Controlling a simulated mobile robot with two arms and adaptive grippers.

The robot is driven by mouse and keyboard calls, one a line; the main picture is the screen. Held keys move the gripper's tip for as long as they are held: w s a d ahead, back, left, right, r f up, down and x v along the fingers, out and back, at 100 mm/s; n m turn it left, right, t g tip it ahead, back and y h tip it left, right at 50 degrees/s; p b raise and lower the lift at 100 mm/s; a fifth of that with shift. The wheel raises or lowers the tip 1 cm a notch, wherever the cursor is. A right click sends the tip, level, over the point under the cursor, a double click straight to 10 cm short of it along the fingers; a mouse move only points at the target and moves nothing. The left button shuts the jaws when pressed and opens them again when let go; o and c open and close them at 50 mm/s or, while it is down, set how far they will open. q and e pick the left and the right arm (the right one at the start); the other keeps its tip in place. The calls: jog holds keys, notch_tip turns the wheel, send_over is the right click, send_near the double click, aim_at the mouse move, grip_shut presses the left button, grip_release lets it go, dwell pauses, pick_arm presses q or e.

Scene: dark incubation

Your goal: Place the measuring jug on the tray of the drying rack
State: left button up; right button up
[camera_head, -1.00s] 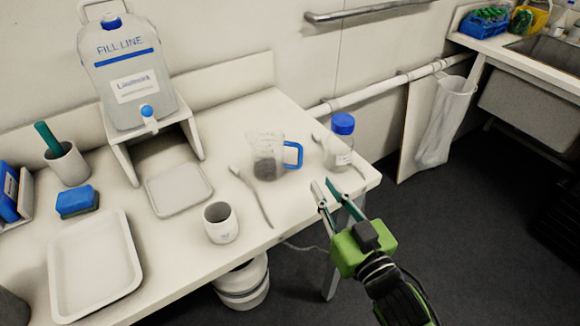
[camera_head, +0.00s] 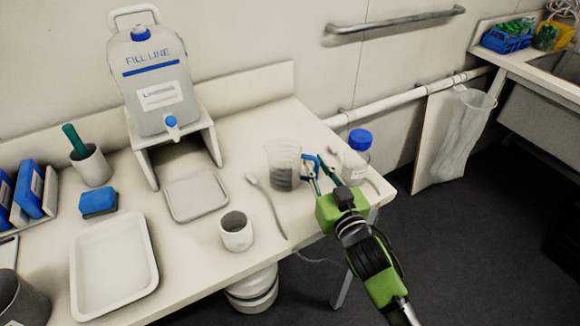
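The clear measuring jug (camera_head: 283,167) with a blue handle stands upright on the white bench, its handle facing right. My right gripper (camera_head: 321,175) is at the handle, its two thin fingers apart and reaching in from the front right. The fingertips overlap the handle in the picture; I cannot tell whether they touch it. My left gripper is not in view. I cannot make out a drying rack. A shallow white tray (camera_head: 152,283) lies at the bench's front left, and a smaller flat tray (camera_head: 197,196) lies before the dispenser stand.
A blue-capped bottle (camera_head: 357,158) stands close right of my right gripper. A brush (camera_head: 268,207) lies left of the jug. A white cup (camera_head: 236,231) is near the front edge. The large dispenser (camera_head: 154,85) is on its stand at the back. A sink bench is far right.

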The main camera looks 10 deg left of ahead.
grip_shut()
jog(key=shift+r, duration=0.1)
